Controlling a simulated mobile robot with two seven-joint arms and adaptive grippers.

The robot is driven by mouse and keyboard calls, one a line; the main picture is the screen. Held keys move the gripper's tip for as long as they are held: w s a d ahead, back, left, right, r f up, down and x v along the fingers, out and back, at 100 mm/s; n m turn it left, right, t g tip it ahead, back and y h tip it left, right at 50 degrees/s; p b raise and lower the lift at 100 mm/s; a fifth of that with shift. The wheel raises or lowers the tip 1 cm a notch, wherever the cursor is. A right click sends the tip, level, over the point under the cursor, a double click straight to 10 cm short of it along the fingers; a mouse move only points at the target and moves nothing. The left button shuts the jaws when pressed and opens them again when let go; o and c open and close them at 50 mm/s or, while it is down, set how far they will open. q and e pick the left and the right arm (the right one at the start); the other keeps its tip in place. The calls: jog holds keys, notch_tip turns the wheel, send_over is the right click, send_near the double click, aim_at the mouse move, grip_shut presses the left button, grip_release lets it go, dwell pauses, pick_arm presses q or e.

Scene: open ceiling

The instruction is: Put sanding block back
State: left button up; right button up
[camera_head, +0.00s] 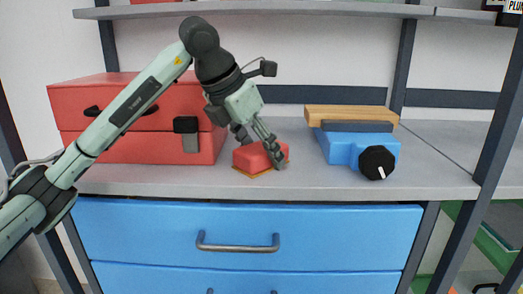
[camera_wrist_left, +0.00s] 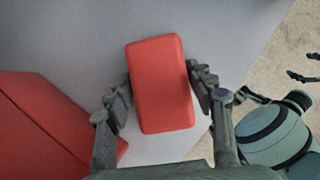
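The red sanding block (camera_head: 250,158) with a thin orange-brown underside lies on the grey worktop, between a red toolbox and a blue tool. It also shows from above in the left wrist view (camera_wrist_left: 160,85). My left gripper (camera_head: 262,148) reaches down over it, with one finger on each side. In the wrist view its fingers (camera_wrist_left: 161,88) straddle the block closely, with narrow gaps along the sides. Dark finger-like parts, likely my right gripper (camera_wrist_left: 303,70), show at the right edge of the wrist view, partly cut off; it is not in the head view.
The red toolbox (camera_head: 150,145) stands close on the left. On the right are a blue tool with a black knob (camera_head: 340,146) and a wooden-topped block (camera_head: 350,113). Below is a blue drawer (camera_head: 150,232), shut. A shelf (camera_head: 270,8) runs above. The worktop's front strip is clear.

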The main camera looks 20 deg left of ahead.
jog(key=shift+a+r, duration=0.1)
pick_arm(q)
jog(key=shift+r, duration=0.25)
jog(key=v, duration=1.2)
jog(key=shift+p, duration=0.3)
pick_arm(e)
jog(key=shift+x, duration=0.8)
pick_arm(q)
jog(key=shift+f, duration=0.1)
pick_arm(e)
jog(key=shift+s, duration=0.1)
jog(key=shift+s+g, duration=0.3)
jog(key=shift+w+r, duration=0.1)
jog(key=shift+w, duration=0.2)
